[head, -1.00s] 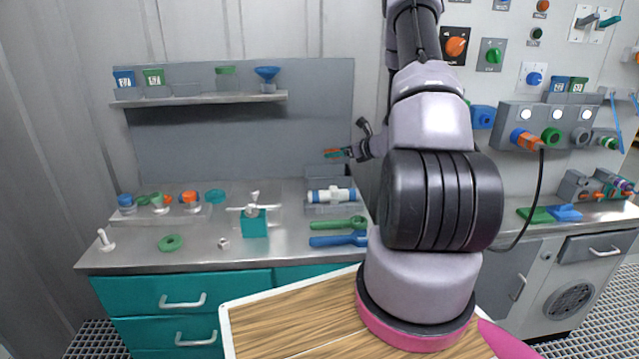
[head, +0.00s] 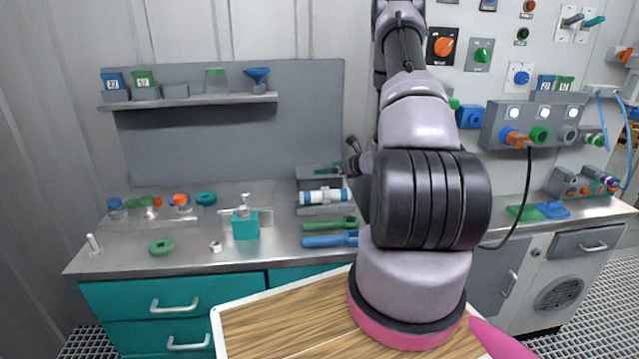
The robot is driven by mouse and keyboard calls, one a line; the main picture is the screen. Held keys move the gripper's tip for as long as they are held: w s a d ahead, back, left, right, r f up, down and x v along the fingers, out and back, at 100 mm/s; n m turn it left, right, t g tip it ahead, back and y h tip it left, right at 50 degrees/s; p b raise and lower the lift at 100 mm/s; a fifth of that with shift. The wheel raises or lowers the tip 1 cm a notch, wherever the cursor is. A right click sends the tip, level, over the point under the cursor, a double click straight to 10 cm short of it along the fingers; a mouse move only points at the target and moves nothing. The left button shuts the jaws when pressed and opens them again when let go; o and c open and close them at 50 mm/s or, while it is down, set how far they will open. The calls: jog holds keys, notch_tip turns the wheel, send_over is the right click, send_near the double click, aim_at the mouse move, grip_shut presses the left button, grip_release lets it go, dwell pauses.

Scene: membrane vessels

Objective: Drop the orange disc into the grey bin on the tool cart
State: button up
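My gripper (head: 328,170) is small and far off, beyond my arm, over the back of the steel counter by a grey box-like holder (head: 311,184). Its teal fingertips point left; I cannot tell whether they are open or shut. No orange disc can be made out at the fingers now. Small orange-topped parts (head: 180,199) stand in the clear rack at the counter's left, but I cannot tell that any is the disc. I cannot identify the tool cart or its grey bin in this view.
On the counter (head: 275,255) are a green ring (head: 161,246), a teal block (head: 245,226), a white-and-blue cylinder (head: 325,196), and green and blue wrenches (head: 330,240). A shelf (head: 190,100) with small bins hangs behind. A switch panel (head: 535,125) with a hanging cable stands right.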

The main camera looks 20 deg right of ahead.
jog(key=v, duration=1)
jog(key=shift+s+r, duration=0.15)
jog(key=shift+s, duration=0.2)
jog(key=shift+d, duration=0.15)
jog(key=s+a+r+n+g+y, duration=0.2)
jog(key=s+a+r+n+g, duration=0.15)
jog(key=a+r+n, duration=0.5)
jog(key=s+a+r+n+g+y, duration=0.35)
jog(key=a+r+n, duration=0.25)
jog(key=a+r, duration=0.6)
jog(key=s+a+r+n+h, duration=0.1)
jog(key=s+r+n+h, duration=0.3)
jog(key=s, duration=0.5)
jog(key=s+a+r+n+t+h, duration=0.1)
jog(key=s+r+n+h, duration=0.3)
jog(key=s+r+n, duration=0.4)
jog(key=shift+s+a+r+n+t, duration=0.25)
jog(key=shift+s+r+n+t, duration=0.1)
jog(key=shift+s+n, duration=0.25)
